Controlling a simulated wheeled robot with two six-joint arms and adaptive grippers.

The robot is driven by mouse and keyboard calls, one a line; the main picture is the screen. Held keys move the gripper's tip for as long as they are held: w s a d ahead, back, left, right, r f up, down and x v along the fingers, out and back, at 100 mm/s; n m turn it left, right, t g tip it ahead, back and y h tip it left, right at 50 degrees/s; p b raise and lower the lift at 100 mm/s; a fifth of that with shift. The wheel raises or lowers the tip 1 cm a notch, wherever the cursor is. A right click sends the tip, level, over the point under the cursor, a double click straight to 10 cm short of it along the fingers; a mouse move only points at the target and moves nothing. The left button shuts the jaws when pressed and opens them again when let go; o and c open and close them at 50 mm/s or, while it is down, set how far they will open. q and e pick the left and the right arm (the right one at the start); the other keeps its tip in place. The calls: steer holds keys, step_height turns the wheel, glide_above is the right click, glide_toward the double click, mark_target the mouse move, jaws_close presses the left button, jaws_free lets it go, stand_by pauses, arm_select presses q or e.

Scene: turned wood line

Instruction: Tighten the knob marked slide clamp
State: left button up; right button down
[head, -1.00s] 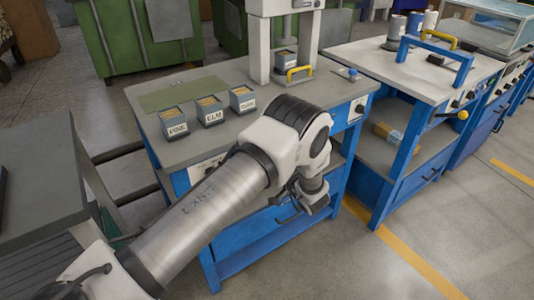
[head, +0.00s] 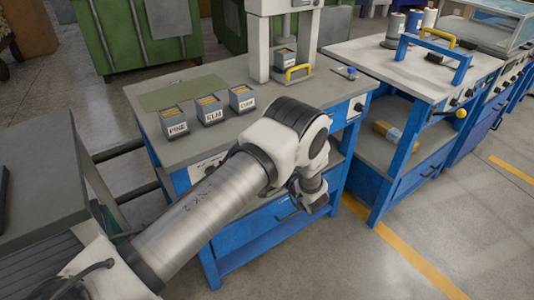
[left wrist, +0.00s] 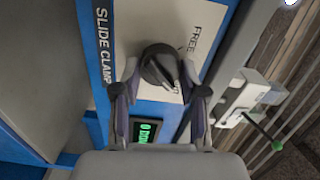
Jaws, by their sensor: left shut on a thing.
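The dark round knob (left wrist: 158,66) sits on a pale panel, beside the blue strip lettered SLIDE CLAMP (left wrist: 103,45), in the left wrist view. The word FREE (left wrist: 196,40) is printed on the panel at the knob's upper right; another word below is mostly covered by a finger. My left gripper (left wrist: 160,74) is shut on the knob, one finger on each side. A small green display (left wrist: 146,131) shows between the fingers, its text partly hidden. My right gripper is not in view.
The blue workbench (head: 225,245) has bins marked PINE (head: 174,124), ELM (head: 209,110) and another (head: 242,98) on top. A white press frame (head: 258,45) stands at its back. A second bench (head: 375,66) with a blue handle (head: 437,52) stands to the right.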

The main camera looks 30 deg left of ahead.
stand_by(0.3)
arm_select(q)
steer(key=o, duration=1.1)
steer(key=shift+o, duration=0.2)
steer(key=shift+d, duration=0.1)
steer(key=v, duration=1.1)
steer(key=shift+s+d, duration=0.2)
steer(key=shift+d, duration=0.1)
steer(key=shift+f, duration=0.1)
